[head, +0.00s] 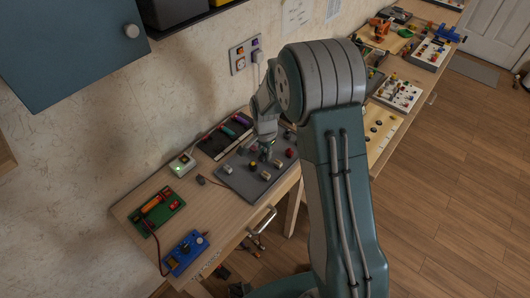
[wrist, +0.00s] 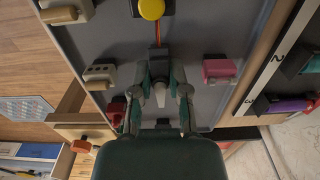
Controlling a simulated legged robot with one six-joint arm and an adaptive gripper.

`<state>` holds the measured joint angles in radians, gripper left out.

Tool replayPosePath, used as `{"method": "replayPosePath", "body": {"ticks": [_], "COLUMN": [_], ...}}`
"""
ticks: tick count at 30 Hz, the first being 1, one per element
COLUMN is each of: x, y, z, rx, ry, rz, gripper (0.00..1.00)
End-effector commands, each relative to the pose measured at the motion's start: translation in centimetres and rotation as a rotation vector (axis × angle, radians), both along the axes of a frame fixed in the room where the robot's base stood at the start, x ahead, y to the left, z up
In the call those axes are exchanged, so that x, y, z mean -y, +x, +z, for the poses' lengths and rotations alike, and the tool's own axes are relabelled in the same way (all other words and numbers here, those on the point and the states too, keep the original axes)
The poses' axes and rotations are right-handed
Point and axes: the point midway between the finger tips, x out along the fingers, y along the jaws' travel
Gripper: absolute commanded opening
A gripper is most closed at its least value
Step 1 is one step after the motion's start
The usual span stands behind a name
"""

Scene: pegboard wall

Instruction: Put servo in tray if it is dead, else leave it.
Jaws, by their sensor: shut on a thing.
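My gripper (wrist: 160,92) is low over a grey board (head: 242,181), its fingers close together around a small pale piece. The fingers hide most of that piece, so I cannot tell whether it is the servo. An orange-red strip (wrist: 157,35) runs from a yellow round cap (wrist: 151,8) toward the fingertips. No servo can be told for certain. A black holder (head: 212,147) with coloured cylinders stands behind the board; I cannot tell if it is the tray.
A pink block (wrist: 219,69) and a pale block (wrist: 99,76) flank my gripper on the board. A green board (head: 158,212), a blue meter (head: 186,252) and a white box with a green light (head: 182,164) lie on the left bench.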

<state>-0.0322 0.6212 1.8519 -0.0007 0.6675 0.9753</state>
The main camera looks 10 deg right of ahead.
Motion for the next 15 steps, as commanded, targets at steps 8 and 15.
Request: {"method": "replayPosePath", "body": {"ticks": [8, 15], "x": [0.01, 0.01], "y": [-0.01, -0.01], "z": [-0.17, -0.11], "rx": [0.000, 0.000], "ry": [0.000, 0.000], "rz": [0.000, 0.000], "gripper": [0.56, 0.56]}}
